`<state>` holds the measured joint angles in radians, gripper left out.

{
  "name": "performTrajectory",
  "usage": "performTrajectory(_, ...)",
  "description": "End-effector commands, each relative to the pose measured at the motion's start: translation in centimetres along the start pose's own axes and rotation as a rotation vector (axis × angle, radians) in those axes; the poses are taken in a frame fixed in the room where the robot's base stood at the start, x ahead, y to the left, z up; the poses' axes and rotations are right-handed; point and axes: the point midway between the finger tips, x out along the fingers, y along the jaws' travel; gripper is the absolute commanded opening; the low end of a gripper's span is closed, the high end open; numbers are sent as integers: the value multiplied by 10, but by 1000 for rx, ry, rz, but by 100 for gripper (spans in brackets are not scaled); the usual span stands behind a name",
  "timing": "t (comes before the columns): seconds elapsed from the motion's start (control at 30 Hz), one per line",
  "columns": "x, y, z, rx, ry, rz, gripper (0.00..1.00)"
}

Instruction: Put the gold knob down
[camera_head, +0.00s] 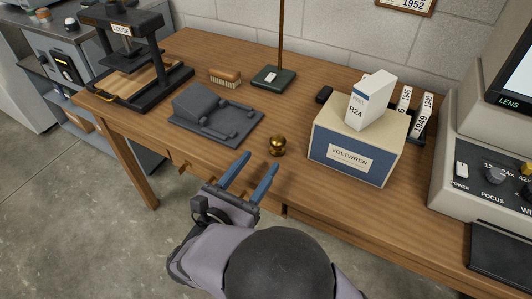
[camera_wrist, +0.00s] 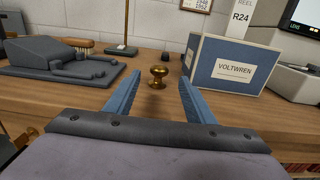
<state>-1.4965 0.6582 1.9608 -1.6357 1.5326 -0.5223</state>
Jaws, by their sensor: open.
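The gold knob (camera_head: 278,146) stands upright on the wooden table (camera_head: 200,65), near its front edge. It also shows in the wrist view (camera_wrist: 158,77), on the tabletop and framed between my finger tips with a gap on both sides. My gripper (camera_head: 254,170) is open and empty at the table's front edge, with its blue fingers pointing toward the knob. The knob is apart from the fingers, a little beyond them.
A Voltwren box (camera_head: 350,158) with a white R24 box (camera_head: 369,100) on top stands right of the knob. A grey moulded tray (camera_head: 215,117) lies to the left. A brush (camera_head: 225,77), a green-based stand (camera_head: 273,77) and a black press (camera_head: 160,80) are farther back.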

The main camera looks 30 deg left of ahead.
Motion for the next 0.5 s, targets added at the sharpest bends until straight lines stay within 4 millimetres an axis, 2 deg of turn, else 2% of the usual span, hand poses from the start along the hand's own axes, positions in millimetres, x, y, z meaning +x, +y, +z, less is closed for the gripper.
performTrajectory(0.03, -8, 0, 0, 0, 0, 3, 49)
performTrajectory(0.2, -24, 0, 0, 0, 0, 1, 49)
performTrajectory(0.5, -30, 0, 0, 0, 0, -1, 49)
